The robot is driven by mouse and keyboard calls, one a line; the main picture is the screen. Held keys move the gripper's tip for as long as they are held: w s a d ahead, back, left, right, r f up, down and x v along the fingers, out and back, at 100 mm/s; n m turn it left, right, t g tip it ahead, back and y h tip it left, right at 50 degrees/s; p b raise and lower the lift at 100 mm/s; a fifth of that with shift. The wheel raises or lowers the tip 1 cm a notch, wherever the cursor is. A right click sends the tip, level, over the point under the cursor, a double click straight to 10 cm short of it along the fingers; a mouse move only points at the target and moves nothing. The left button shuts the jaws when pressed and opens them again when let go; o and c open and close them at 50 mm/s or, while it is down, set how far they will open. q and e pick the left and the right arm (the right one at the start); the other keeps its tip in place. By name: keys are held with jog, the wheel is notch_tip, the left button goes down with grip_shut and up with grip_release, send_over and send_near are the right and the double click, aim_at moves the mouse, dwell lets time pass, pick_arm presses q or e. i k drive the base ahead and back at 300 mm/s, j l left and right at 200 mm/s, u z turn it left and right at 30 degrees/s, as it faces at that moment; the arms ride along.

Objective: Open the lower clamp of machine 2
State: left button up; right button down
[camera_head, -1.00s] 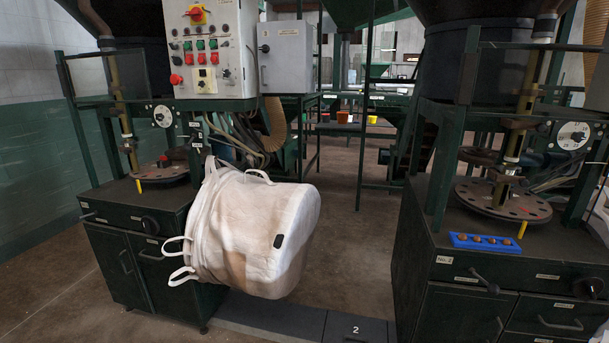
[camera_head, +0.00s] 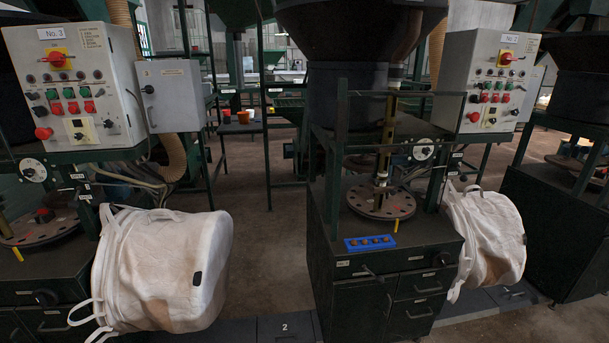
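The control panel labelled No. 2 (camera_head: 490,85) is at the upper right. Left of and below it stands a dark green machine cabinet (camera_head: 338,300) with a round perforated turntable (camera_head: 380,200) on top. A black lever (camera_head: 373,273) and a black knob (camera_head: 441,259) are on its front. A white bulk bag (camera_head: 490,240) hangs at its right side, bulging and tilted. I cannot tell which part is the lower clamp or whether it is open; the bag's attachment is partly hidden. Neither of my grippers is in view.
At the left, another white bag (camera_head: 165,270) hangs below the panel labelled No. 3 (camera_head: 72,85). A blue tray (camera_head: 370,243) with several brown pieces lies on the middle cabinet. Bare floor (camera_head: 262,255) shows between the left bag and this cabinet.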

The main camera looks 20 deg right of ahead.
aim_at(390, 189)
jog(key=z, duration=1.2)
